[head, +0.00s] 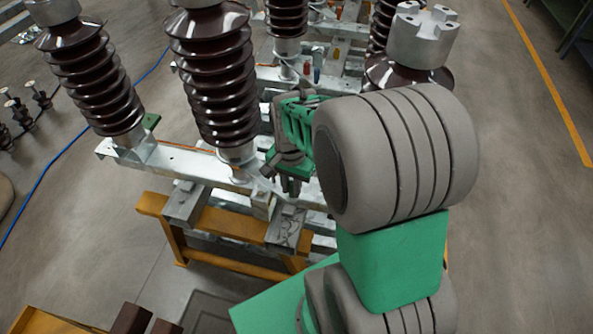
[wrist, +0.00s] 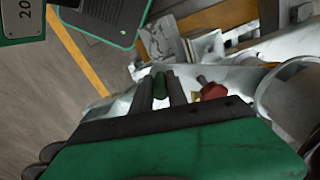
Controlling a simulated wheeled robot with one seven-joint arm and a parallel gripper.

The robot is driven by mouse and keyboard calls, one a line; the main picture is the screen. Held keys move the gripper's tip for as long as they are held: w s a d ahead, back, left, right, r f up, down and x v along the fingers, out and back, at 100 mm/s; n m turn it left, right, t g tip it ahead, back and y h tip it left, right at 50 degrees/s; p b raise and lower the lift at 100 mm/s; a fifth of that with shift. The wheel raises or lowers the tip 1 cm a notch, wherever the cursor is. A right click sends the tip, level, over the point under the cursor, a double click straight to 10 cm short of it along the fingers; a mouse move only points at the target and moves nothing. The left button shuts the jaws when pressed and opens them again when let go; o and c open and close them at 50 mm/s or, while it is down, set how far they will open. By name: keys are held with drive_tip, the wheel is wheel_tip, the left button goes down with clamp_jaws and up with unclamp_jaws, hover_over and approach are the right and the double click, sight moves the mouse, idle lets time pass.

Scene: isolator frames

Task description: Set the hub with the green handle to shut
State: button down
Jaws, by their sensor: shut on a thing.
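The green handle (wrist: 160,85) shows in the wrist view between the two dark fingers of my gripper (wrist: 161,92). The fingers are closed on it, one on each side. The hub under the handle is mostly hidden by the fingers and the gripper body. In the head view my gripper (head: 288,184) points down at the pale metal beam, right of the middle brown insulator; the green handle cannot be made out there. How far the hub is turned cannot be told.
A red handle (wrist: 210,90) stands close to the right of my fingers in the wrist view. Ribbed brown insulators (head: 212,85) rise from the metal beam (head: 185,162). An orange stand (head: 215,220) carries the frame. Another red handle (head: 306,68) and a blue one (head: 317,75) show farther back.

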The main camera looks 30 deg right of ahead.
drive_tip(key=s+a+m, duration=0.1)
drive_tip(key=a+m, duration=0.1)
drive_tip(key=a, duration=0.5)
drive_tip(key=shift+s, duration=0.15)
drive_tip(key=shift+a, duration=0.1)
drive_tip(key=c, duration=1.5)
unclamp_jaws()
drive_tip(key=shift+a, duration=0.1)
drive_tip(key=shift+o, duration=1)
wheel_tip(320, 180, up, 8)
drive_tip(key=shift+f, duration=0.1)
